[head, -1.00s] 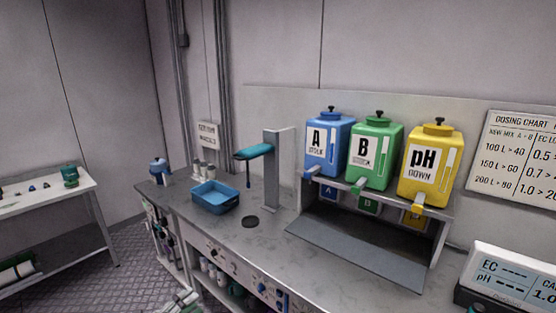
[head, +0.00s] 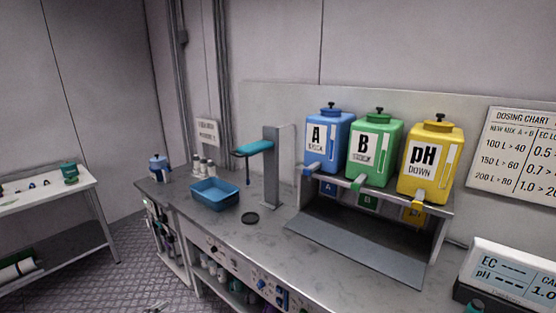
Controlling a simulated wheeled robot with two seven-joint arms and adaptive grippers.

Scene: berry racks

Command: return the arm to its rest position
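A small grey piece (head: 156,306) shows at the bottom edge of the head view, left of centre, over the floor. It looks like the tip of my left gripper, but it is too small and cut off to show whether the fingers are open or shut. It touches nothing that I can see. My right gripper is not in view.
A meter (head: 510,275) stands right; a side table (head: 45,188) stands left.

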